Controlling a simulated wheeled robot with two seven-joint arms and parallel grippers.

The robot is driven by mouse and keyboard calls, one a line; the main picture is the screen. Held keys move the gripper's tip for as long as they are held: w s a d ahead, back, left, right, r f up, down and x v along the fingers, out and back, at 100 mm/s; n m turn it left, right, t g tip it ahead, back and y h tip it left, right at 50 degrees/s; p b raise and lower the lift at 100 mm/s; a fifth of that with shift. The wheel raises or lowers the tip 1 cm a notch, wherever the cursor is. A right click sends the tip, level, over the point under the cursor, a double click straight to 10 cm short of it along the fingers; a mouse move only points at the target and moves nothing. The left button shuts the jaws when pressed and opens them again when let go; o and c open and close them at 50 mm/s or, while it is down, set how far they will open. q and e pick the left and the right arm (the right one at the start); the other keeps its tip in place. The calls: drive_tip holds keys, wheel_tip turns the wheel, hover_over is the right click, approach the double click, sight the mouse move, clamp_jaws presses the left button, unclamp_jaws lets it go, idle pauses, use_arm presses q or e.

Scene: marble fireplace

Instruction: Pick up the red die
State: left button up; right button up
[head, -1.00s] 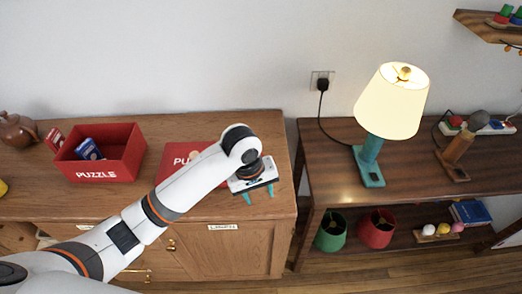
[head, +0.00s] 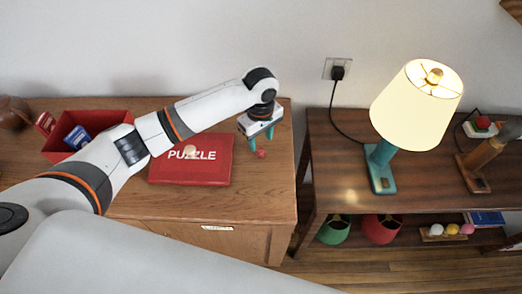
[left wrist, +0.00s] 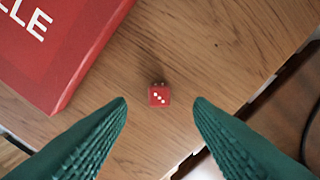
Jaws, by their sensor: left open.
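The small red die (head: 261,154) lies on the wooden cabinet top, right of the red puzzle box lid. In the left wrist view the die (left wrist: 159,95) shows white pips and sits centred, just beyond the gap between the fingertips. My left gripper (head: 262,146) points down above the die. Its two green fingers (left wrist: 160,103) are open, one on each side of the gap, with nothing between them. The fingers do not appear to touch the die. My right gripper is not in view.
The red puzzle lid (head: 190,172) lies close left of the die, with a small pale object on it. An open red box (head: 112,118) stands further left. The cabinet's right edge is near the die. A lit lamp (head: 416,105) stands on the side table (head: 340,165).

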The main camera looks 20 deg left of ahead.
sight(261, 150)
use_arm(q)
wheel_tip(261, 150, down, 2)
drive_tip(key=shift+s+p, duration=0.1)
drive_tip(key=shift+p, duration=0.2)
wheel_tip(261, 150, down, 2)
drive_tip(key=shift+f, duration=0.55)
drive_tip(key=shift+c, duration=0.4)
clamp_jaws()
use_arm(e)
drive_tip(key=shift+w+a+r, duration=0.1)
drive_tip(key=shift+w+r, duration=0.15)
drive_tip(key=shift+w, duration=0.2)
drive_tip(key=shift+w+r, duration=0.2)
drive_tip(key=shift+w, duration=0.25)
use_arm(q)
wheel_tip(261, 150, up, 10)
drive_tip(key=shift+b, duration=0.3)
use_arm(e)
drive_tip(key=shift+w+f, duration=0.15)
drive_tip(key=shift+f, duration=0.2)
